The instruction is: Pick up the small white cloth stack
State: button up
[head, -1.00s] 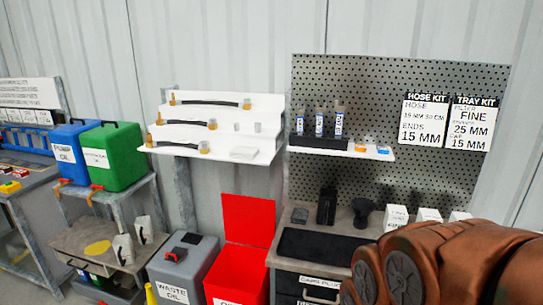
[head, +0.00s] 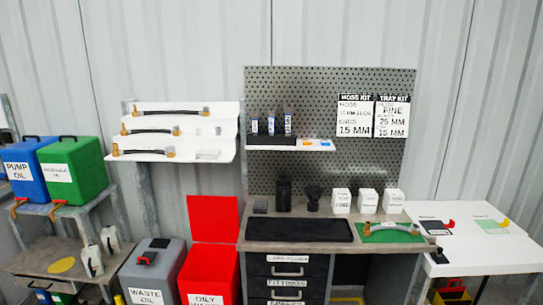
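A small flat white stack (head: 208,154), which looks like the cloth stack, lies at the right end of the lowest step of the white wall shelf (head: 228,146). It is pale against the white shelf, so its layers are hard to make out. A black hose with brass-coloured ends (head: 143,152) lies to its left on the same step. Nothing covers the stack. My gripper is not in view.
An open red bin (head: 208,275) and a grey waste oil box (head: 152,272) stand below the shelf. Right of them is a workbench with a black mat (head: 298,229), a green mat (head: 388,233) and white boxes (head: 367,201). A white table (head: 470,250) stands at right.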

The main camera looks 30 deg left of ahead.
aim_at(202, 154)
jog(key=u, duration=0.05)
jog(key=i, duration=0.9)
jog(key=u, duration=1)
jog(key=i, duration=1.05)
jog(key=u, duration=1.1)
